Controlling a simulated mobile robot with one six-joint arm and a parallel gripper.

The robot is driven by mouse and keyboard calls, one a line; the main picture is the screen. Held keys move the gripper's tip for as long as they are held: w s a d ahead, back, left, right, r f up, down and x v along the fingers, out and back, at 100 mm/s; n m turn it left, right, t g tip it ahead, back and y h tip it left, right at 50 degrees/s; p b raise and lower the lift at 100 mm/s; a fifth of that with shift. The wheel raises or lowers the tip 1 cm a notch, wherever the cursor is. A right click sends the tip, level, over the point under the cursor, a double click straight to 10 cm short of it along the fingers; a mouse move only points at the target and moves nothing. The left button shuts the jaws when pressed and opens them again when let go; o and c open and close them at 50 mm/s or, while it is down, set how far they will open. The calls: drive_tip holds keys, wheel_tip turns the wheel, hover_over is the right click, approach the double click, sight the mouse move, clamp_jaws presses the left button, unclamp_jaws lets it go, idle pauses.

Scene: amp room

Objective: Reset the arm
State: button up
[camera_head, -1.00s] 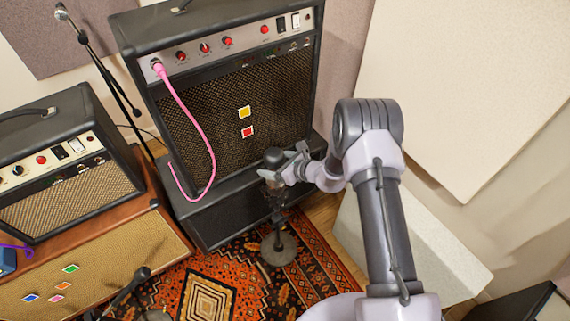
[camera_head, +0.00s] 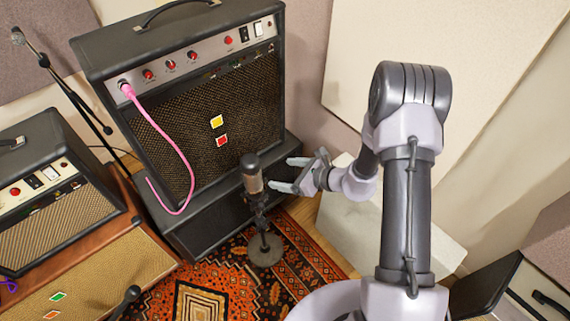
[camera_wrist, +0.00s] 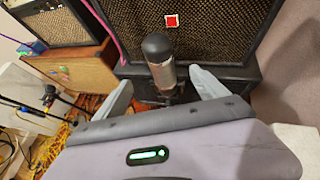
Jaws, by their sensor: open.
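My gripper (camera_head: 290,175) is open and empty in the head view, with its two fingers pointing left. A microphone (camera_head: 252,174) with a dark top and metallic body stands upright on a short stand just left of the fingertips, apart from them. In the wrist view my gripper (camera_wrist: 165,95) shows both fingers spread, with the microphone (camera_wrist: 160,62) beyond and between them in the picture. My arm rises at the right of the head view.
A large black amplifier (camera_head: 205,130) with a pink cable (camera_head: 175,150) stands behind the microphone. A smaller amp (camera_head: 60,215) on a brown cabinet is at left. A pale block (camera_head: 345,222) lies right of the patterned rug (camera_head: 200,290). A microphone stand (camera_head: 75,95) rises at upper left.

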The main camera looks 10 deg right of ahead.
drive_tip(key=s+a+r+n+g+b, duration=0.25)
drive_tip(key=s+r+n, duration=0.4)
drive_tip(key=r, duration=0.35)
drive_tip(key=s+a+r+n+g+b, duration=0.2)
drive_tip(key=s+a+r+n, duration=0.1)
drive_tip(key=s+r+n, duration=0.5)
drive_tip(key=s+d+r+n+t+h+b, duration=0.3)
drive_tip(key=s+d+r+n+h, duration=0.3)
drive_tip(key=s+d, duration=0.3)
drive_tip(key=s+h, duration=0.1)
drive_tip(key=s, duration=0.2)
drive_tip(key=shift+d+n, duration=0.35)
drive_tip(key=shift+a, duration=0.1)
